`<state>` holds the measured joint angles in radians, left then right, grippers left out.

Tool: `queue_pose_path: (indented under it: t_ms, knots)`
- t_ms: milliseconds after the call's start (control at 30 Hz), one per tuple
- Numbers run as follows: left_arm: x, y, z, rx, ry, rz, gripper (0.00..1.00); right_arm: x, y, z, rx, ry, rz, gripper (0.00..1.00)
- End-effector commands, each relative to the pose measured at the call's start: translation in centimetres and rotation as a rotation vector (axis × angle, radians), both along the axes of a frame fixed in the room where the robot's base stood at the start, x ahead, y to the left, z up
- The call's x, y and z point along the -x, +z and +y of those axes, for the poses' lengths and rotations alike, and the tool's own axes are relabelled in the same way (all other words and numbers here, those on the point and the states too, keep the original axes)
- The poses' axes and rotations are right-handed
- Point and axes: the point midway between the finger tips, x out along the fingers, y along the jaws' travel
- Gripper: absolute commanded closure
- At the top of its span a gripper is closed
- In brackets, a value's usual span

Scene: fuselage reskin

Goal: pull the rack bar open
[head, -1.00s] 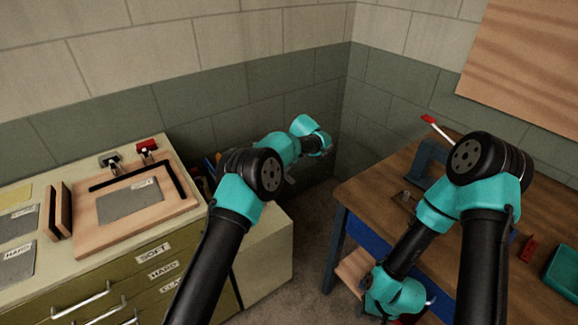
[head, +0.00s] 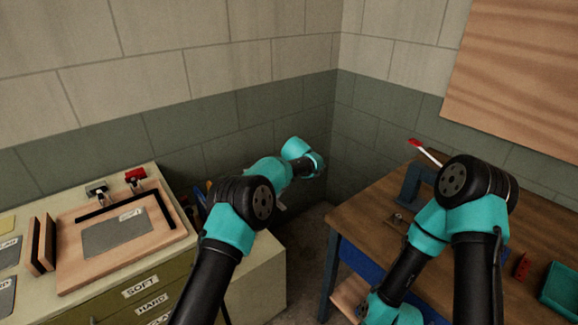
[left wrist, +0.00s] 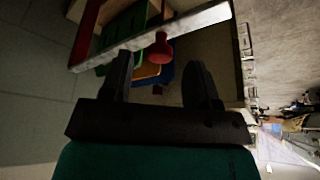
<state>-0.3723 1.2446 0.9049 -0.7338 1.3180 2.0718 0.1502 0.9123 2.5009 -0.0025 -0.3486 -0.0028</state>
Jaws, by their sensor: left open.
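In the left wrist view, my left gripper (left wrist: 160,62) is open, with its two dark fingers apart and nothing held between them. A pale bar (left wrist: 110,52) runs at a slant across the rack beyond the fingertips. A red knob (left wrist: 160,48) stands out from the bar and appears between the fingers; I cannot tell whether they touch it. Green, orange and blue pieces (left wrist: 128,28) lie behind the bar. In the head view my left arm hides most of the rack, and the left fingers are not clear. My right gripper is below the head picture.
A drawer cabinet (head: 150,278) with a wooden board (head: 75,268) and grey sheet stands at left. A wooden workbench (head: 350,222) stands at right with a green bin (head: 560,290). The corner floor (head: 305,235) between them is narrow.

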Motion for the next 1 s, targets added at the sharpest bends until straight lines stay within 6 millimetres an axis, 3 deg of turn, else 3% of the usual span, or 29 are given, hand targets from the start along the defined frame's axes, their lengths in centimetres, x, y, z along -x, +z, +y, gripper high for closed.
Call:
queue_pose_path:
  t_ms: [700, 1000]
  knots:
    - [0.9, 11.9, -5.0, 0.001, 0.0, -0.002, 0.45, 0.0, 0.0, 0.0, 0.0, 0.0, 0.0, 0.57]
    - [1.0, 13.9, -5.7, 0.0, 0.001, -0.001, 0.45, 0.0, 0.0, 0.0, 0.0, 0.0, 0.0, 0.57]
